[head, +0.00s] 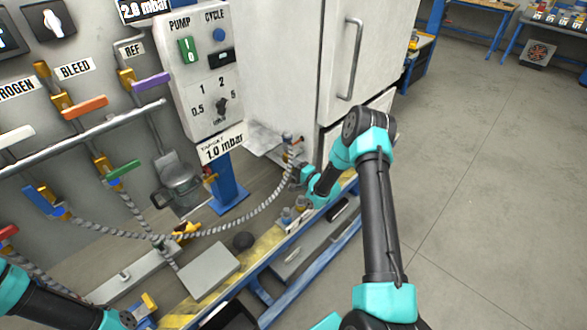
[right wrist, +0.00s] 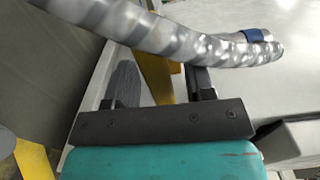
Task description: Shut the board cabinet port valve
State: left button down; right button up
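The white cabinet (head: 283,60) stands right of the pump panel. At its lower front, a small port fitting with an orange-red part (head: 295,142) sits at the upper end of a grey ribbed hose (head: 262,212). I take this fitting for the port valve; its handle position is too small to tell. My right gripper (head: 297,172) is just below it, beside the hose. In the right wrist view its fingers (right wrist: 162,88) are apart. The hose (right wrist: 165,35) crosses in front of the fingertips, and a yellow bar (right wrist: 157,78) shows between and beyond them.
Purple (head: 150,82), orange (head: 85,107) and green (head: 123,170) valve handles are on the left panel. Open floor (head: 480,190) lies to the right.

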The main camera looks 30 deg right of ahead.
jog(key=shift+s, duration=0.1)
jog(key=v, duration=1.7)
jog(key=shift+d, duration=0.15)
jog(key=shift+s, duration=0.1)
jog(key=s+a+f+n+g, duration=0.35)
jog(key=a+n+g, duration=0.2)
jog(key=a, duration=0.45)
jog(key=s+a+f+n+g, duration=0.35)
jog(key=a+g, duration=0.25)
jog(key=a, duration=0.5)
jog(key=s+a+n+g, duration=0.4)
jog(key=s+a+g, duration=0.1)
jog(key=s, duration=0.4)
jog(key=shift+a+r+n, duration=0.3)
jog(key=shift+a, duration=0.4)
